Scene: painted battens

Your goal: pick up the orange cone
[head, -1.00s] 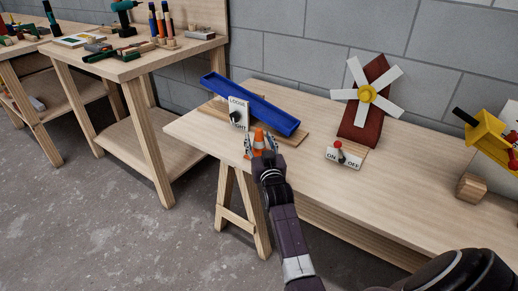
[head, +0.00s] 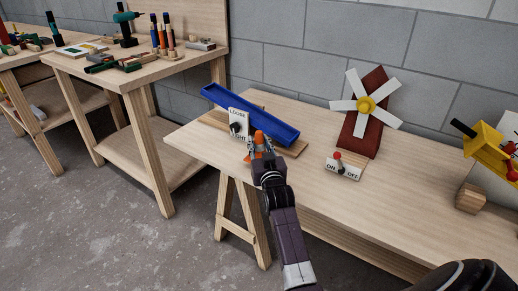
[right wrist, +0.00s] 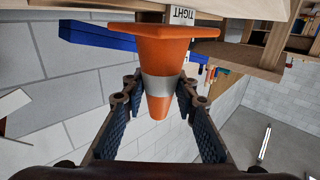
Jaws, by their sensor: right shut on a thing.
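The orange cone (head: 259,138) has a pale band, which shows in the right wrist view (right wrist: 162,88). It is near the left end of the bench, in front of the blue trough. My right gripper (head: 258,150) has its fingers on both sides of the cone and is shut on it. In the right wrist view the fingers (right wrist: 160,95) grip the narrower part, and the wide base points to the top of the picture. I cannot tell whether the base touches the bench. My left gripper is not in view.
The LOOSE/TIGHT switch panel (head: 238,123) and blue trough (head: 252,116) stand close behind the cone. A white-bladed fan (head: 366,105) and ON/OFF switch (head: 343,168) are to the right. The bench's (head: 400,205) front middle is clear. A tool-laden table (head: 110,85) is at left.

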